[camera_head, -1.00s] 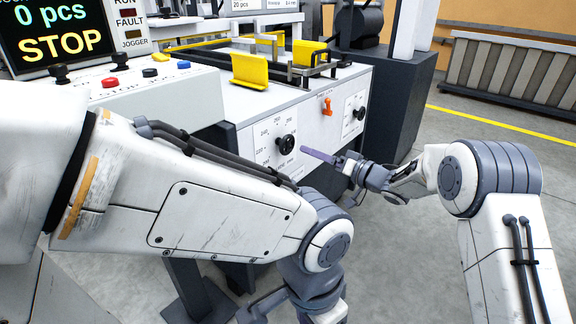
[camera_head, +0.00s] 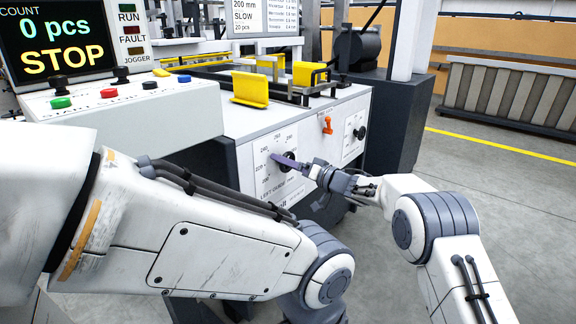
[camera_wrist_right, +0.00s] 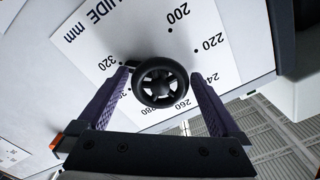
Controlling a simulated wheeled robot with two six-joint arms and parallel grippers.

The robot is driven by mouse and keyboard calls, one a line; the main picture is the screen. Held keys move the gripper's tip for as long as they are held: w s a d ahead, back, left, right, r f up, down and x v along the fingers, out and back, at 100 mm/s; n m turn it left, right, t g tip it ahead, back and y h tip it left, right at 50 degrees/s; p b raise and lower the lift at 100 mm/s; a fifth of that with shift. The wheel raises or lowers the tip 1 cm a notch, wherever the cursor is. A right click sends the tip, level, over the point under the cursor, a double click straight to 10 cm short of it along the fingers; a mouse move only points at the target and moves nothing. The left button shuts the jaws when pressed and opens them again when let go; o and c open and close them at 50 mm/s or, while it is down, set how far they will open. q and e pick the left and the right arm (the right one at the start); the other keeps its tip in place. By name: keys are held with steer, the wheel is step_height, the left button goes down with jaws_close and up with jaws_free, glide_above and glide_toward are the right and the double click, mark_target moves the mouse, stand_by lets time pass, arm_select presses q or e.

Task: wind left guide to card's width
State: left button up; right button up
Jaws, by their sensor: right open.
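The black dial knob (camera_wrist_right: 160,82) sits on a white scale plate with "LEFT GUIDE" below it in the head view. Contact cannot be told. A yellow guide plate (camera_head: 250,89) stands on the machine top, with another yellow piece (camera_head: 305,73) behind right.
A second black knob (camera_head: 360,132) and an orange lever (camera_head: 327,125) are on the same front panel, right of the dial. The display (camera_head: 55,40) reads "0 pcs STOP". A sign (camera_head: 265,16) reads 200 mm, SLOW, 20 pcs. Open floor lies to the right.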

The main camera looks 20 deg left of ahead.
steer(key=c, duration=1.2)
steer(key=shift+o, duration=0.2)
